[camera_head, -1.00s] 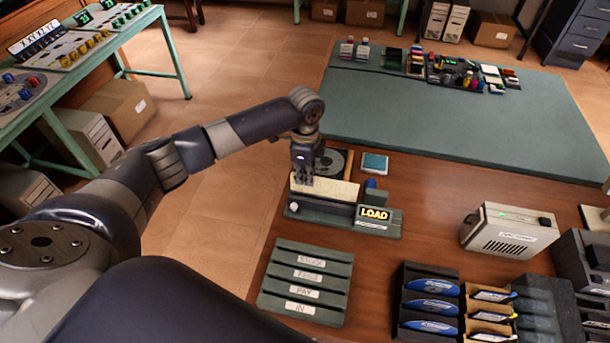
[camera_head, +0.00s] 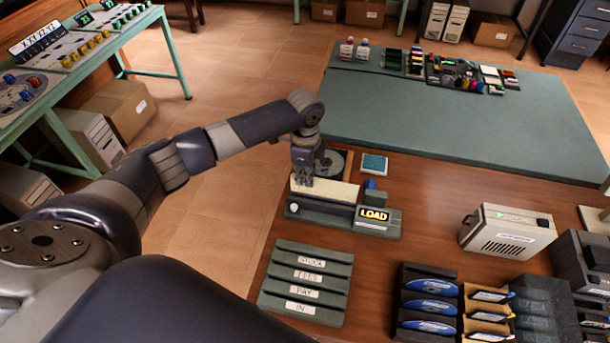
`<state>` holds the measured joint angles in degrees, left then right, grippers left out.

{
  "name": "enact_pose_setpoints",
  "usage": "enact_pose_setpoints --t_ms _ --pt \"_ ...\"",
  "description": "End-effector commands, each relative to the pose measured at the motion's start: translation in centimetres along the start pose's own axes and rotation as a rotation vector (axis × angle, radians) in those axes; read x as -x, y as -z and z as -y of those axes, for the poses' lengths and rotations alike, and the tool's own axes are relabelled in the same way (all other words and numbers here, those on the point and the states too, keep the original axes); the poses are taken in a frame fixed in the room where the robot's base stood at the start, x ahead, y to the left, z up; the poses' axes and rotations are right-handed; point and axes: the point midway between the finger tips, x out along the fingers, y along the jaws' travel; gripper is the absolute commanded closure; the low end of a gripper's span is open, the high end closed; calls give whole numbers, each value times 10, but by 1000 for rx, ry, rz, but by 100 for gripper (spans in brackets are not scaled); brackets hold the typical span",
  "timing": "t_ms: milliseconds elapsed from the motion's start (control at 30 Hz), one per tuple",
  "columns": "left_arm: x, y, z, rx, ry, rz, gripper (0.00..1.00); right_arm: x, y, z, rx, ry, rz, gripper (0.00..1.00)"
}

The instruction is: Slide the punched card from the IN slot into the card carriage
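The cream punched card (camera_head: 335,194) stands on edge, long side across, at the dark grey card carriage (camera_head: 340,220). Its lower edge is at the carriage's top, and the exact fit in the slot is too small to tell. The carriage has a lit "LOAD" sign at its right end. My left gripper (camera_head: 302,182) comes down from above and its fingers are shut on the left part of the card. The green-grey rack (camera_head: 305,282) in front has several labelled slots; its IN slot (camera_head: 300,307) is nearest and shows no card. My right gripper is not in view.
A small blue block (camera_head: 370,184) sits behind the LOAD sign, with a teal square pad (camera_head: 374,163) and a dark disc (camera_head: 331,163) further back. A beige box (camera_head: 508,229) and dark trays of blue items (camera_head: 430,307) stand at right. Bare wood lies between.

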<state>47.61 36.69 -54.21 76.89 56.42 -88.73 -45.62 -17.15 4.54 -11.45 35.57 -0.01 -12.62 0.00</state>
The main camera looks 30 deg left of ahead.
Motion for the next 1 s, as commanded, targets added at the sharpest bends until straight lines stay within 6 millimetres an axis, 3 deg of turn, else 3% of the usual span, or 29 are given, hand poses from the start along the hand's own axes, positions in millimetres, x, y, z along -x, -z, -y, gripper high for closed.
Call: enact_pose_setpoints --t_ms 1000 --pt "-6 0 0 0 0 0 100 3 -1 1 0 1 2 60"
